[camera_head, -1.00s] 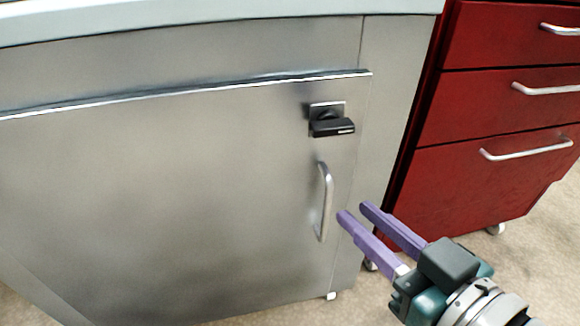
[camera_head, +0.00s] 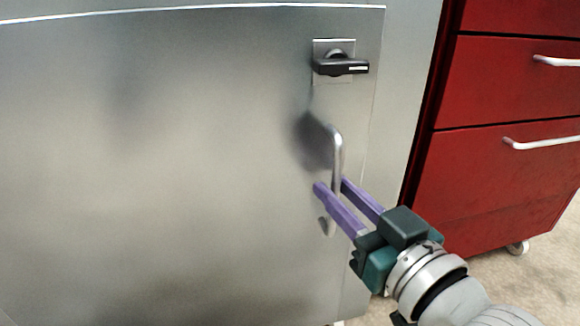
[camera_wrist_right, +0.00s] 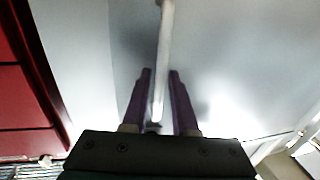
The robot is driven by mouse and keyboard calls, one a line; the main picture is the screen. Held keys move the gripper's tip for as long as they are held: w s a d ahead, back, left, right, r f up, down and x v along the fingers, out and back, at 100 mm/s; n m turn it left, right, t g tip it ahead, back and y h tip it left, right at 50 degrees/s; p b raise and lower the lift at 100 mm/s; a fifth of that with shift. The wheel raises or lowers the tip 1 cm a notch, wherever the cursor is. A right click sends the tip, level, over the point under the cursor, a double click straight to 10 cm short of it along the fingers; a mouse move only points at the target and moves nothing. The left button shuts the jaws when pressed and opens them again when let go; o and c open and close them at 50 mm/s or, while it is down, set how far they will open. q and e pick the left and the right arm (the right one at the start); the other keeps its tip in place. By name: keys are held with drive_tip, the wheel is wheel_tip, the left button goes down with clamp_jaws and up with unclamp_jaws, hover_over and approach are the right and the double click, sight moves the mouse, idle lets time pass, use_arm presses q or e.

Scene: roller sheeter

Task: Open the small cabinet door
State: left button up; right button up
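The cabinet door (camera_head: 180,150) is a grey metal panel that looks shut in the head view. Its vertical silver bar handle (camera_head: 337,150) is near the right edge, below a black latch knob (camera_head: 340,66). My right gripper (camera_head: 331,185) has two purple fingers, open, one on each side of the lower part of the handle. In the right wrist view the handle (camera_wrist_right: 164,60) runs between the fingers (camera_wrist_right: 160,72), with a gap visible on both sides. The lower handle end is partly hidden by a finger in the head view. My left gripper is not in view.
A red drawer cabinet (camera_head: 490,180) with silver handles stands to the right of the grey cabinet. Pale carpet floor (camera_head: 550,250) shows in front of it. The space in front of the grey door is clear on the left.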

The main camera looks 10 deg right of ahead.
drive_tip(key=shift+w+a, duration=0.15)
drive_tip(key=shift+w, duration=0.4)
clamp_jaws()
idle(1.1)
